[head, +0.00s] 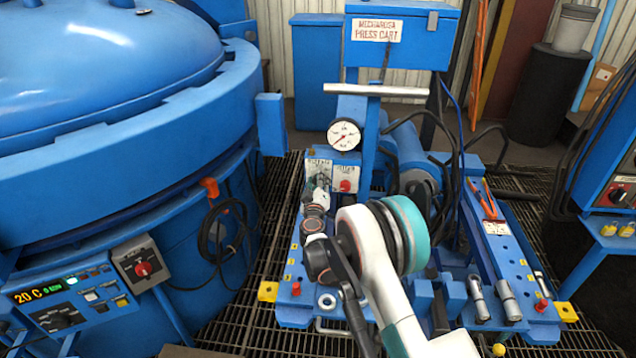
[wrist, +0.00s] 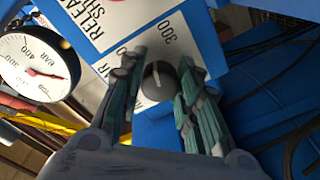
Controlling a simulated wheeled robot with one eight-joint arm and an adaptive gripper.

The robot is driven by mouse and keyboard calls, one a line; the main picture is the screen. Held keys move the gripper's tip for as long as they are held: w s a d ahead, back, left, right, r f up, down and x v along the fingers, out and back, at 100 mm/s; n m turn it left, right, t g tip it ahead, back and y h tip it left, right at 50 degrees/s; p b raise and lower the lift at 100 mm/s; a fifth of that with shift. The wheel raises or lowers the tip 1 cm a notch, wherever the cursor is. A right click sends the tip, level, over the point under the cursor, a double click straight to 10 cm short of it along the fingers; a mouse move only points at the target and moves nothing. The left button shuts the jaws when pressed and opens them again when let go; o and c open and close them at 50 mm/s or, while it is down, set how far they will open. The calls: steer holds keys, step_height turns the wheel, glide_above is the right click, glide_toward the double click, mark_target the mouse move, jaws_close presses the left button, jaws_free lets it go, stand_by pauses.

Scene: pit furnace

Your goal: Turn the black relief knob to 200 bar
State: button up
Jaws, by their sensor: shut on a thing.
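The black relief knob (wrist: 160,82) sits between my two fingers in the wrist view, on a white scale plate (wrist: 176,38) where "300" can be read. A short pale mark shows on the knob's face; which number it points to I cannot tell. My gripper (wrist: 162,84) is shut on the knob, one finger on each side. In the head view my gripper (head: 321,184) is at the front of the press cart's panel and hides the knob. A round white gauge (wrist: 38,66) with a red needle shows at left in the wrist view and above the panel in the head view (head: 344,134).
A red knob (head: 346,186) is just right of my gripper on the panel. The cart's push bar (head: 380,90) and blue box (head: 400,38) stand behind. The big blue furnace (head: 110,150) fills the left. Hand tools (head: 490,300) lie on the cart's right side.

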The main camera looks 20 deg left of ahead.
steer(key=n, duration=0.4)
steer(key=shift+n, duration=0.3)
steer(key=n, duration=0.4)
steer(key=shift+n, duration=0.3)
steer(key=o, duration=1.1)
steer(key=shift+c, duration=0.2)
steer(key=shift+s, duration=0.1)
steer(key=v, duration=1.2)
steer(key=shift+a+r, duration=0.15)
steer(key=shift+r, duration=0.05)
